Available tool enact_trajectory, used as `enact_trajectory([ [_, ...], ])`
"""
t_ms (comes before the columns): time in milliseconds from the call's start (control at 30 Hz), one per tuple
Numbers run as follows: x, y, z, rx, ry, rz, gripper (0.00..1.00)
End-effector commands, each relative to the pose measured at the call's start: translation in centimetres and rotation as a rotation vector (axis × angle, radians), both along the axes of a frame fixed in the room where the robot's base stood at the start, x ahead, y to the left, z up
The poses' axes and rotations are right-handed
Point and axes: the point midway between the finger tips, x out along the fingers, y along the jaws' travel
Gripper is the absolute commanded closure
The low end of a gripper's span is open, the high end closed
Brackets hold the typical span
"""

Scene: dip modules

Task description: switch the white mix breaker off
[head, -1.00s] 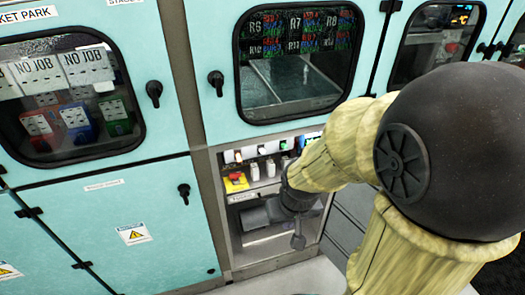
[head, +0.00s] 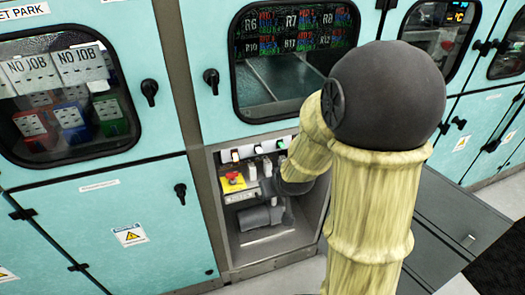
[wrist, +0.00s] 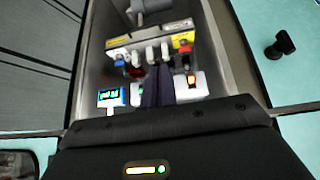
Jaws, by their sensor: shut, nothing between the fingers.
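A row of small white breakers (head: 252,172) is on the control panel inside the recess; they show in the wrist view as pale upright levers (wrist: 150,54). The labels are too small to read, so I cannot tell which is the white mix one or which way it is set. My gripper (wrist: 158,84) is shut and empty, its dark fingers pointing at the panel just by the levers. I cannot tell whether they touch. In the head view my arm hides part of the panel.
A red stop button on yellow (head: 233,182) is beside the breakers. Lit switches (wrist: 192,80) and a small display (wrist: 111,97) are close to the fingers. The recess frame (head: 216,215) bounds the space. A grey box-like fixture (head: 262,215) is below the panel.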

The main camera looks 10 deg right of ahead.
Motion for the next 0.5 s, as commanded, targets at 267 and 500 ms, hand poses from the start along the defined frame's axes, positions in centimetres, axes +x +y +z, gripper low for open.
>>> enact_trajectory([
  [267,6.6,-0.5,-1.6,0.010,-0.245,0.043,1.00],
  [500,11.1,-0.9,-2.2,0.034,-0.467,0.068,1.00],
])
